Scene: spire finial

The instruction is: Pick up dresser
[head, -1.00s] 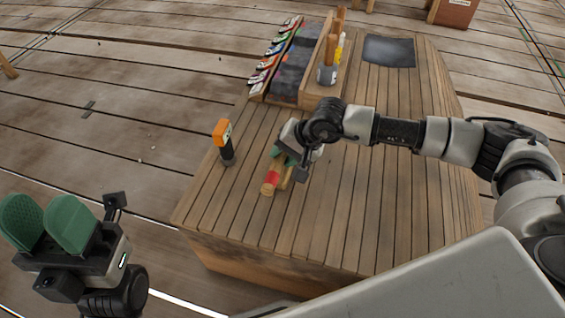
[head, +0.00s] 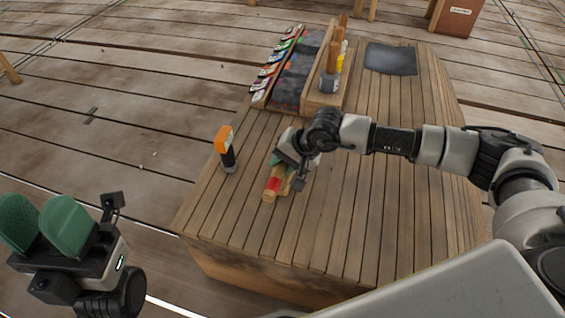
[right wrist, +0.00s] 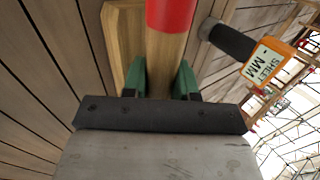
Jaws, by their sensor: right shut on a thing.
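The dresser seems to be the wooden tool with a red band (head: 273,184) on the near part of the bench; its outline is partly hidden by my wrist. My right gripper (head: 279,161) has its green fingers closed on either side of its round wooden shaft. The right wrist view shows this shaft and red band (right wrist: 171,15) between the fingers (right wrist: 160,80). A paler flat wooden piece (right wrist: 122,45) lies right beside the shaft; I cannot tell whether it is a separate thing. My left gripper (head: 42,222) is open and empty, off the bench's left side.
A rack of coloured items (head: 277,66), a wooden holder with tools (head: 330,85) and a dark sheet (head: 391,59) are farther back. The bench's right half (head: 400,220) is clear under my arm.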

